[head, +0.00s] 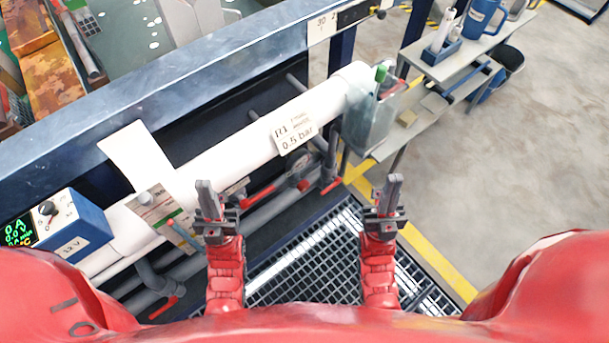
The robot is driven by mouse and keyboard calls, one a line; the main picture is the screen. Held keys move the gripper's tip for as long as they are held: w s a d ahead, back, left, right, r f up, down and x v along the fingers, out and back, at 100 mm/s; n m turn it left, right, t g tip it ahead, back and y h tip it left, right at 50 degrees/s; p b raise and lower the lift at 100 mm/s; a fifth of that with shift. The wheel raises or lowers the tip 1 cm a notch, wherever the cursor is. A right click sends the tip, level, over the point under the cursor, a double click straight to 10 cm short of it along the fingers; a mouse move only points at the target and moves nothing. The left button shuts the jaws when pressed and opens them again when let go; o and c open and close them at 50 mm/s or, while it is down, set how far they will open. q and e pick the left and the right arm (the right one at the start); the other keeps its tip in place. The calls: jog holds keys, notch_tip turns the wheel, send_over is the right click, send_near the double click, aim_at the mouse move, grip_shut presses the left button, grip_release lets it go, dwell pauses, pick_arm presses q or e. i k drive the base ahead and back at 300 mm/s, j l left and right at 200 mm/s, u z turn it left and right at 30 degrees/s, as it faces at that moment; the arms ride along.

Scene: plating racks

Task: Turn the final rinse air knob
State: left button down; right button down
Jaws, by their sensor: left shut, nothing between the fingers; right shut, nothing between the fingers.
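A sign reading R1 and 0.5 bar (296,132) is on the white pipe (228,140) along the tank side. Red-handled valves (258,196) sit below the pipe, above the grating. A small panel with a round grey piece (145,198) and coloured strips is on the pipe at the left. I cannot tell which of these is the final rinse air knob. My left gripper (204,192) is shut and empty, in front of the pipe and right of the small panel. My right gripper (394,188) is shut and empty, right of the valves, above the grating's edge.
A blue meter box (80,222) with a black knob (47,208) and lit display is at the left. A clear holder (368,122) is at the pipe's right end. A shelf cart (452,66) stands beyond. Floor at right is open.

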aim_at(303, 185)
jog(key=l+u, duration=0.15)
jog(key=l, duration=1.55)
jog(key=i, duration=0.1)
